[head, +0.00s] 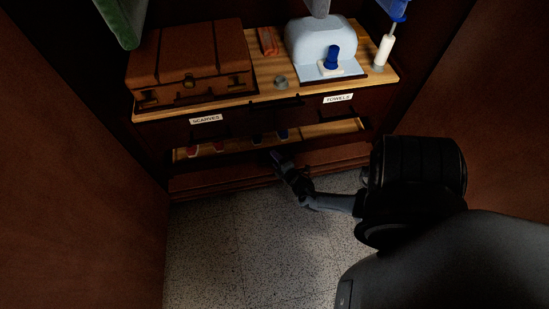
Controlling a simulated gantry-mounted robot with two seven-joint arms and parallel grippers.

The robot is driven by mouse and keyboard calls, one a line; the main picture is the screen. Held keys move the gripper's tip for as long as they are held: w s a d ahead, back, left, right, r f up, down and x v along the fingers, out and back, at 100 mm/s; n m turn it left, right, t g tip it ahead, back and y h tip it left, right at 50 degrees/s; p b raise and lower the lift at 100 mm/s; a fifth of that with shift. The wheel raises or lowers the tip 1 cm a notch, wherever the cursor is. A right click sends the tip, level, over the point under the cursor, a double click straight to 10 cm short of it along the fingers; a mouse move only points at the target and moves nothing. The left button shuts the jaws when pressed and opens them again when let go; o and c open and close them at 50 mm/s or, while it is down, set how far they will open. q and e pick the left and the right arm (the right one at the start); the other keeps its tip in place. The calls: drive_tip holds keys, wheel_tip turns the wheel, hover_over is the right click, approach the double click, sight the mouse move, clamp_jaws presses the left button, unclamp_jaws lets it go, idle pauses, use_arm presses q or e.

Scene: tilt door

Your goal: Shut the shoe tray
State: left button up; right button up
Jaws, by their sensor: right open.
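The shoe tray (330,130) is a low wooden tilt-out front with a pale upper edge, under the drawers of the dark cabinet. It stands tilted out, with a gap behind its edge where red and dark blue shoe-like items show. My right gripper (277,157) is at the tray's front, near its middle, with the arm coming in from the right. Its fingers are small and dark here. I cannot tell whether they touch the tray. My left gripper is not in view.
Above the tray are drawers labelled SCARVES (206,119) and TOWELS (338,98). Brown panels flank both sides. The speckled floor (240,250) in front is clear.

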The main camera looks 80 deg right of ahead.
drive_tip(key=p+v, duration=0.4)
drive_tip(key=v, duration=0.6)
drive_tip(key=shift+s+r+p, duration=0.1)
drive_tip(key=shift+p, duration=0.2)
